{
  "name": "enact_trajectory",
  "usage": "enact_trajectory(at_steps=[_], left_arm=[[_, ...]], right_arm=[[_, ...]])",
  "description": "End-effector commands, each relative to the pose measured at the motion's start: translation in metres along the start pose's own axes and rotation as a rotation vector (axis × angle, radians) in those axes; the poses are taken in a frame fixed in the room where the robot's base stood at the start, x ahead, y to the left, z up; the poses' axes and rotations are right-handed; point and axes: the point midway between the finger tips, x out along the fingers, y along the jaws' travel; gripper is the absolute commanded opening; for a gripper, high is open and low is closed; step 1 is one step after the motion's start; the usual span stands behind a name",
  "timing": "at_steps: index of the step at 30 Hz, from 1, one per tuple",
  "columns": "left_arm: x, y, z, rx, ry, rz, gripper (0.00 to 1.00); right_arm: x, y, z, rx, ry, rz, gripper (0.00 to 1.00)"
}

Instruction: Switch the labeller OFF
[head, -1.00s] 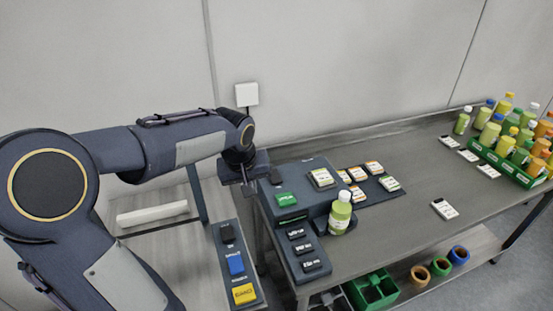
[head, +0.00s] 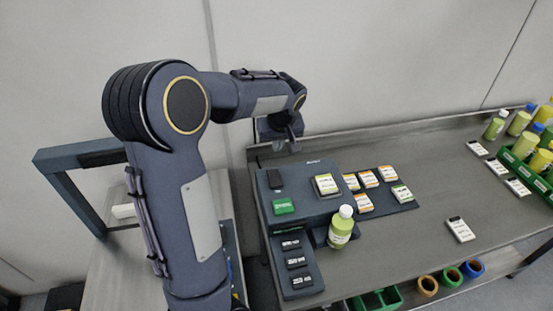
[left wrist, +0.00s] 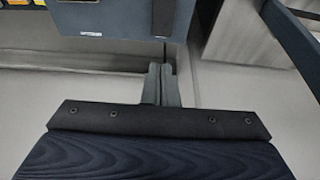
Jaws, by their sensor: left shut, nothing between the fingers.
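The labeller (head: 300,205) is the dark box at the left end of the bench. On its top are a green button (head: 284,206), a black rocker-like piece (head: 275,178) and a label cartridge (head: 326,185). My right gripper is not in view.
Several label cartridges (head: 369,178) lie on a dark mat right of the labeller. Bottles in a green crate (head: 543,180) stand at the far right, with white cards (head: 461,230) before them.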

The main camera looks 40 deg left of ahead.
Motion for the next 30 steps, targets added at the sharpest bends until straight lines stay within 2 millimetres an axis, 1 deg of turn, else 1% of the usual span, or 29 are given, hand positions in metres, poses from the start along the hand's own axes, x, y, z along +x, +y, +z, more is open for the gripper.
enact_trajectory(at_steps=[5,11,13,18,21,24,30], left_arm=[[0.027,-0.001,0.001,0.0,-0.004,-0.005,0.0],[0.071,-0.001,0.001,0.0,-0.004,-0.005,0.0],[0.089,-0.002,0.002,-0.001,-0.003,-0.004,0.0],[0.118,-0.001,0.006,-0.001,-0.003,-0.001,0.0],[0.128,-0.001,0.008,-0.001,-0.002,-0.001,0.0],[0.133,-0.001,0.009,0.0,-0.001,0.0,0.0],[0.135,0.0,0.009,0.0,0.0,0.001,0.0]], right_arm=[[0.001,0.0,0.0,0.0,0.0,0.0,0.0],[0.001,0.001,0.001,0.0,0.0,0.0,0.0],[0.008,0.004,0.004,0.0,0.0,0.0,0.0],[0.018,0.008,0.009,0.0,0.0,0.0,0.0],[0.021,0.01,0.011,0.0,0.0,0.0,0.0],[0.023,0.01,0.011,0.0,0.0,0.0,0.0],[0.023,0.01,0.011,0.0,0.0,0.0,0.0]])
